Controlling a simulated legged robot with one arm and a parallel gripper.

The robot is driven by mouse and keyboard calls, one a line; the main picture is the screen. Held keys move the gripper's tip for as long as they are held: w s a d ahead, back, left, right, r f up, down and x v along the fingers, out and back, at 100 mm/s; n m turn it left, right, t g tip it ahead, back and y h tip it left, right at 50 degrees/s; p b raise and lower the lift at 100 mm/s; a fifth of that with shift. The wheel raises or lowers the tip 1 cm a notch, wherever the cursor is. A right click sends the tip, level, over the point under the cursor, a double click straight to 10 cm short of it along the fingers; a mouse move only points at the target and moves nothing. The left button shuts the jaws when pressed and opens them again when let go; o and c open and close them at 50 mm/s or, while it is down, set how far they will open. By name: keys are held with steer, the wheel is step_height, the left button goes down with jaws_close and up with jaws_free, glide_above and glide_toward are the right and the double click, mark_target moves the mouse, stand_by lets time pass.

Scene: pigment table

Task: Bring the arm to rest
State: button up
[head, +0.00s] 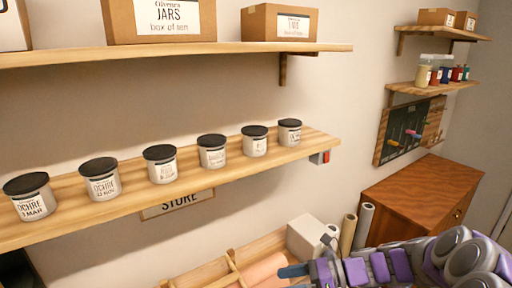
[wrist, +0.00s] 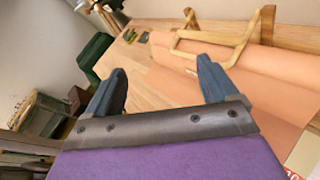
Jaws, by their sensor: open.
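My arm, purple and grey, shows at the lower right of the head view. My gripper (wrist: 160,88) fills the lower middle of the wrist view, with two blue-grey fingers spread apart and nothing between them. In the head view a blue fingertip of it shows at the bottom edge, in front of the orange paper. In the wrist view the gripper is over a wooden table (wrist: 150,83) and points toward an orange paper roll (wrist: 270,70) in a wooden frame (wrist: 225,40). I cannot tell how high it is above the table.
A row of jars with dark lids, one of them a jar (head: 162,165), stands on a wooden shelf (head: 235,170). Boxes stand on the shelf above (head: 230,49). A white box (head: 310,237) and paper rolls (head: 356,228) are beside my arm. A brown cabinet (head: 420,190) stands at right.

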steer(key=s+a+r+n+g+h, duration=0.15)
steer(key=s+n+h, duration=0.25)
steer(key=s+n, duration=0.4)
steer(key=s+a+n+g+h, duration=0.3)
steer(key=s+n, duration=0.2)
steer(key=s, duration=0.4)
steer(key=s+d+f+n+t+h+b, duration=0.1)
steer(key=s+d+n+t+h, duration=0.1)
steer(key=s+d+n+h, duration=0.6)
steer(key=shift+s+d+n, duration=1)
steer(key=shift+s+d, duration=0.25)
steer(key=shift+s, duration=1.05)
